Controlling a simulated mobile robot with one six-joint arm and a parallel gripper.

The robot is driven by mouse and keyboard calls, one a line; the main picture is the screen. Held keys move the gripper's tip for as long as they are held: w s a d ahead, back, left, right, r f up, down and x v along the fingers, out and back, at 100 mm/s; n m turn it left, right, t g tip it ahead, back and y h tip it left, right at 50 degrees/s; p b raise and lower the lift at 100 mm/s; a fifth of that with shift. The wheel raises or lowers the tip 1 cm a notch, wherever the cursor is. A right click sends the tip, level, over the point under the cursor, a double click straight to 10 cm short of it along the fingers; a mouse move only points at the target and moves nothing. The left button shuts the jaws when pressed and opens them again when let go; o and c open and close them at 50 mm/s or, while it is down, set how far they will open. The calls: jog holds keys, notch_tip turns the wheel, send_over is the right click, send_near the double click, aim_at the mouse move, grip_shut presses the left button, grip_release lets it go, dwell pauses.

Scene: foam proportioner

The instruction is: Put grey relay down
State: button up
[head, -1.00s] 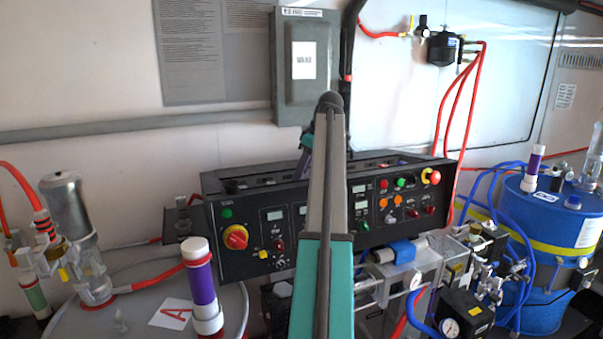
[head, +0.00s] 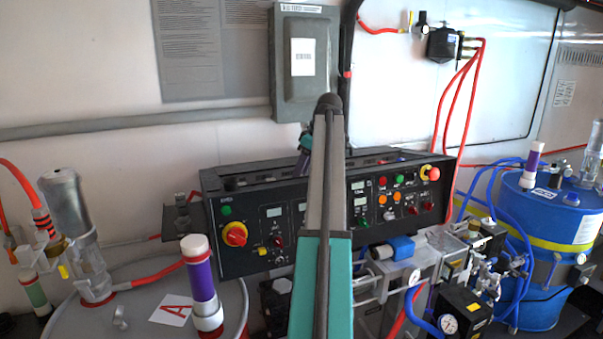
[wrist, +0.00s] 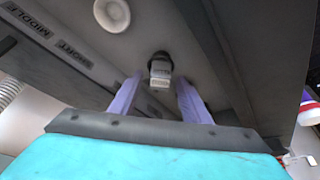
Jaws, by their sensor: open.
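In the wrist view the relay (wrist: 160,72), a small light-grey block with a dark round part behind it, is at the grey panel surface. My gripper (wrist: 160,80) is open, with one purple finger on each side of the relay and visible gaps between. I cannot tell whether the relay sits in a socket or only rests there. In the head view my arm covers most of the gripper; only a small purple and teal part (head: 305,141) shows above the black control panel (head: 240,202). The relay is hidden there.
A round white knob (wrist: 112,13) and printed labels (wrist: 72,53) are on the grey surface left of the relay. In the head view a grey wall box (head: 303,62) hangs behind the arm. A purple-banded cylinder (head: 201,284) stands at the lower left, a blue drum (head: 545,222) at the right.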

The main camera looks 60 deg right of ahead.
jog(key=shift+r, duration=0.15)
jog(key=shift+v, duration=0.85)
jog(key=p+v, duration=0.2)
jog(key=v, duration=0.8)
jog(key=shift+r, duration=0.25)
jog(key=shift+s, duration=0.1)
